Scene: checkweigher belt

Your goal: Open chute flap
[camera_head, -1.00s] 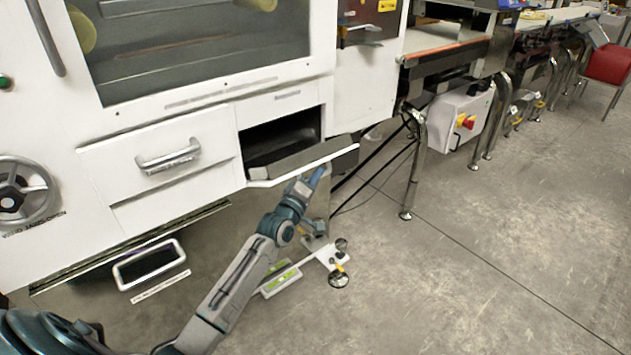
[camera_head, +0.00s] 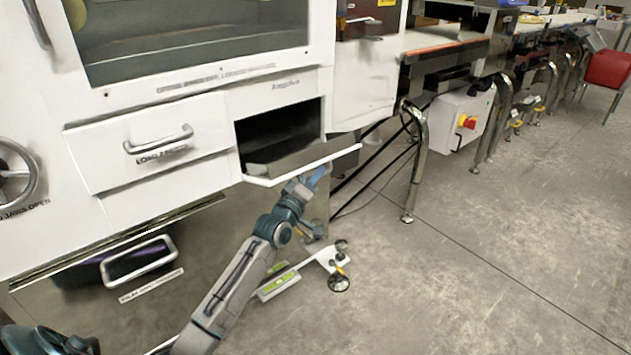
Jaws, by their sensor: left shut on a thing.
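The chute flap (camera_head: 312,160) is a white-edged panel on the front of the white machine. It is hinged down and stands open, sticking outward below a dark chute opening (camera_head: 277,128). My left gripper (camera_head: 319,174) is at the underside of the flap's outer edge, right of its middle, shut on the flap. Its fingertips are partly hidden under the flap. My right gripper is not in view.
A drawer front with a metal handle (camera_head: 158,140) is left of the opening. A level-like foot (camera_head: 279,284) sits below my arm.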

